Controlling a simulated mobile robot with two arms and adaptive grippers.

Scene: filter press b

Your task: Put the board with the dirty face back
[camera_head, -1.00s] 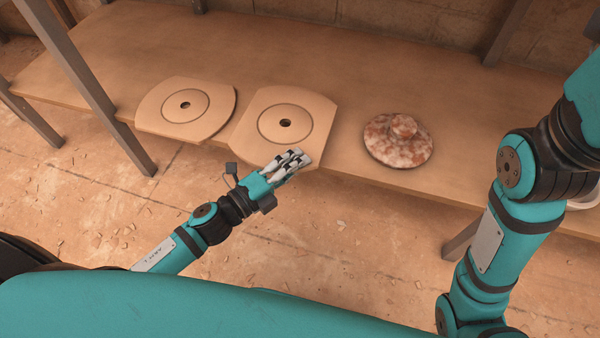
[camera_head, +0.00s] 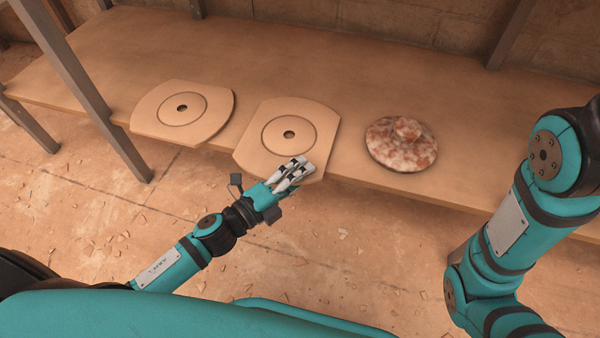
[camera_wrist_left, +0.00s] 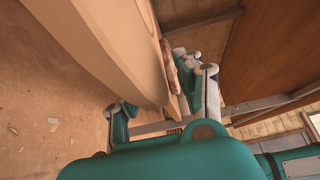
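Two tan boards with rounded ends, each with a ring line and a dark centre hole, lie on the wooden bench. One is the left board (camera_head: 183,108), the other the middle board (camera_head: 290,134). Both visible faces look plain tan; I cannot tell which has a dirty face. My left gripper (camera_head: 291,174) is at the near edge of the middle board. In the left wrist view the board (camera_wrist_left: 135,60) passes between the fingers of the gripper (camera_wrist_left: 160,100), which appear shut on it. My right arm shows at the right, but its gripper is out of view.
A mottled red and white round piece with a knob (camera_head: 401,146) sits on the bench (camera_head: 330,60) to the right of the middle board. A metal post (camera_head: 90,85) rises at the left. The back of the bench is clear.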

